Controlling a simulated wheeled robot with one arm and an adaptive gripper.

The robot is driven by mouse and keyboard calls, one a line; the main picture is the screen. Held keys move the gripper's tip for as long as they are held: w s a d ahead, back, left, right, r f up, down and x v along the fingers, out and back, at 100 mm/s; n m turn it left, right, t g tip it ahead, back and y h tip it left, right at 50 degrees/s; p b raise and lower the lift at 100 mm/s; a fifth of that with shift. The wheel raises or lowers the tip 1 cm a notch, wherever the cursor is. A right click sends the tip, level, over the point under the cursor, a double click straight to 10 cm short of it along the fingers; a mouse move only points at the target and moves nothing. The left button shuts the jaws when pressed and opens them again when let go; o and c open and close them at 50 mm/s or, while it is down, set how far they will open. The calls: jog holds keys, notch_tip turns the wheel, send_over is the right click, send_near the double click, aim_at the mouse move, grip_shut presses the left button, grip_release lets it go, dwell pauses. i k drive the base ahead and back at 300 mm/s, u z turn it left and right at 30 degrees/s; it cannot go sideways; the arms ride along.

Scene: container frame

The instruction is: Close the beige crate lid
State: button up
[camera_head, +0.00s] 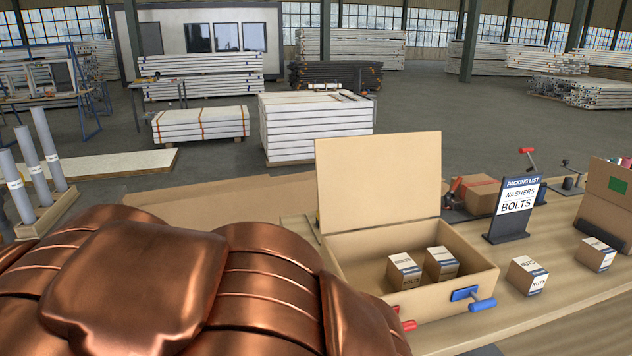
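The beige crate (364,246) stands open on the workbench, right of centre. Its lid (379,182) is raised at the back edge, upright and leaning slightly back. Inside are two small cartons: the left one (404,272) seems to read "BOLTS", and the right one (441,264) has a label I cannot read. A blue handle-like part (466,294) is at the crate's front right, and a red one (405,322) is at its front left. My copper-coloured arm fills the lower left and hides part of the crate's left side. My gripper is not in view.
Two cartons labelled "NUTS" (527,276) (596,254) stand on the bench (560,285) to the right. A packing list sign (515,210) reads "WASHERS" and "BOLTS". Another brown box (608,196) is at the right edge. A taped box (480,193) sits behind.

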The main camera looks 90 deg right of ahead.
aim_at(373, 180)
jog(key=i, duration=0.3)
jog(key=z, duration=2.3)
jog(key=i, duration=2.2)
jog(key=z, duration=3.3)
